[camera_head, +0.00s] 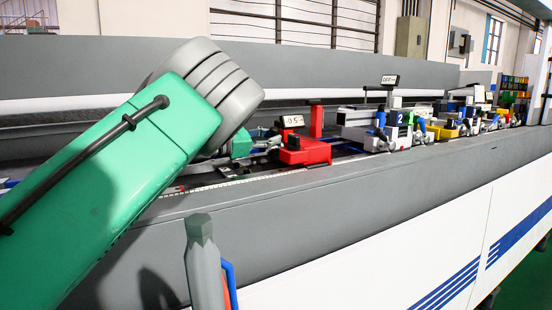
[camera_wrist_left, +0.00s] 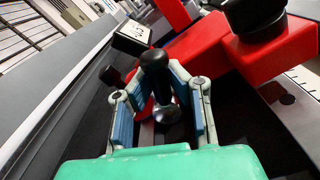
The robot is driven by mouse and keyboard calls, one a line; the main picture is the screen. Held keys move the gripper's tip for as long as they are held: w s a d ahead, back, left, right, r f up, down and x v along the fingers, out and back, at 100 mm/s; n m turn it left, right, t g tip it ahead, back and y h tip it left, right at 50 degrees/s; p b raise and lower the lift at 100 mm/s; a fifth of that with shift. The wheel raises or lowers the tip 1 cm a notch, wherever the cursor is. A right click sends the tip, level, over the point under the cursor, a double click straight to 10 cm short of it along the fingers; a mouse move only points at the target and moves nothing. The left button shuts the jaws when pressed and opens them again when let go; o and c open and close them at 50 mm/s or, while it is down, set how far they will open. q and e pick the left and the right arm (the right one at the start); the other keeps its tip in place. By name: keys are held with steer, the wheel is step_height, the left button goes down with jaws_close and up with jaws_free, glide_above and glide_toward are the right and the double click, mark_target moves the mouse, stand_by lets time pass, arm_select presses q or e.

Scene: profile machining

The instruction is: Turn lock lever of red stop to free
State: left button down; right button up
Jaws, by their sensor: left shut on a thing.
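The red stop (camera_head: 304,152) sits on the machine's rail in the head view, with a small display reading about "05" and a red upright block. In the left wrist view the red stop (camera_wrist_left: 205,45) fills the upper right. Its lock lever (camera_wrist_left: 155,62), with a black knob and a shiny metal shaft, stands between my left fingers. My left gripper (camera_wrist_left: 160,82) is shut on the lever, with blue pads on both sides of it. In the head view my left gripper (camera_head: 262,143) is just left of the red stop, partly hidden behind my arm. My right gripper is not seen.
More stops and clamps, including the one marked 2 (camera_head: 400,120), stand along the rail to the right. The grey machine edge (camera_head: 330,180) runs along the front. A grey upright post (camera_head: 203,265) with a blue strip stands at the bottom; I cannot tell what it is.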

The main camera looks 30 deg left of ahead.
arm_select(q)
steer(key=shift+s+d+f+m+b, duration=0.15)
steer(key=shift+f+m+b, duration=0.3)
steer(key=shift+b, duration=0.4)
steer(key=shift+w+d+f+m+b, duration=0.1)
steer(key=shift+d+f+m+b, duration=0.1)
steer(key=shift+m+b, duration=0.5)
steer(key=c, duration=1.5)
jaws_free()
steer(key=shift+c, duration=0.2)
steer(key=shift+a, duration=0.1)
steer(key=shift+s+a+r, duration=0.1)
steer(key=shift+r, duration=0.2)
steer(key=v, duration=1.1)
steer(key=shift+s+a+f, duration=0.25)
steer(key=shift+s, duration=0.1)
